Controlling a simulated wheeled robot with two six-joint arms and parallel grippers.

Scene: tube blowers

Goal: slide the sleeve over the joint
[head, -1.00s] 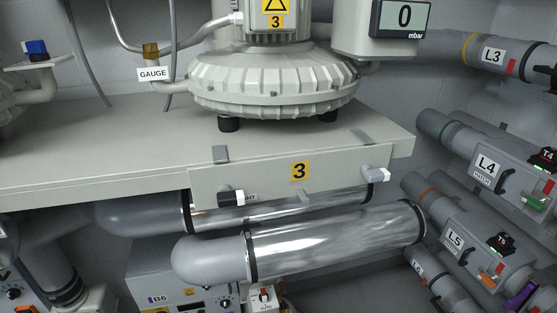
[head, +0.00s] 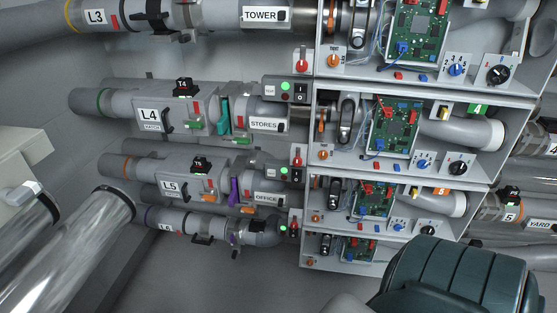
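Grey duct lines L3 (head: 182,15), L4 (head: 118,103), L5 (head: 143,168) and L6 (head: 165,217) run along the wall at the left and centre. They have dark and coloured bands, and dark clamp-like fittings. L4 has a teal plate (head: 223,116) and L5 a purple one (head: 234,191) at their right ends. I cannot tell which band or fitting is the sleeve, or which joint it belongs to. Neither of my grippers is in view.
Open cabinets with green circuit boards (head: 392,127), knobs and switches stand right of the ducts. A dark teal ribbed object (head: 455,278) fills the bottom right. Shiny metal pipes (head: 85,250) and a pale bench edge (head: 22,150) are at the left. Grey floor shows at lower centre.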

